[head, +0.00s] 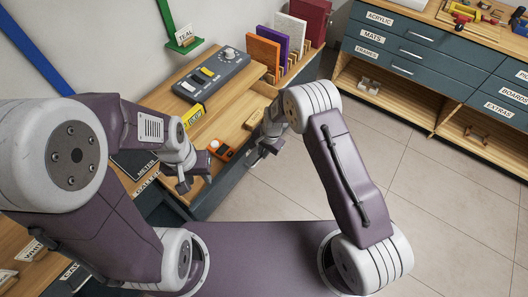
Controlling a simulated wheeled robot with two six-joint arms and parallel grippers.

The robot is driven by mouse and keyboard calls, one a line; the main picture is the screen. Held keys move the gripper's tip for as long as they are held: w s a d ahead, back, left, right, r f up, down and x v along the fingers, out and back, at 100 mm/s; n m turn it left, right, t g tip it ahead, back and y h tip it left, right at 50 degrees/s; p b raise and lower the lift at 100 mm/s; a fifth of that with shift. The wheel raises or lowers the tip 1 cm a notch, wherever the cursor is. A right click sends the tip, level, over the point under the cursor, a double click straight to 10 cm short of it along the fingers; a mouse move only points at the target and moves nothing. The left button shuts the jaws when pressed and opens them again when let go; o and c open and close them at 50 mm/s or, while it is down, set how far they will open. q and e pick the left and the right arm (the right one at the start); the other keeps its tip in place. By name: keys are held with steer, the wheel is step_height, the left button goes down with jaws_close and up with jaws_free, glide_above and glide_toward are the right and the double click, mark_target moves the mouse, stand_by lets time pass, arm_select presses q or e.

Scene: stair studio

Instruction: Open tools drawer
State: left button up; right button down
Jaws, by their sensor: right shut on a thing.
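My left gripper (194,183) is open and empty, low over the near part of the bench front.
A grey control box (212,75) and a rack of coloured panels (272,52) stand on the bench. A blue drawer cabinet (420,52) stands across clear tiled floor (440,185).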

steer(key=shift+w+a, duration=0.1)
steer(key=shift+w, duration=0.05)
steer(key=c, duration=1.5)
jaws_free()
step_height(320, 180, up, 9)
steer(key=s+d, duration=0.1)
steer(key=shift+d, duration=0.25)
steer(key=shift+d, duration=0.1)
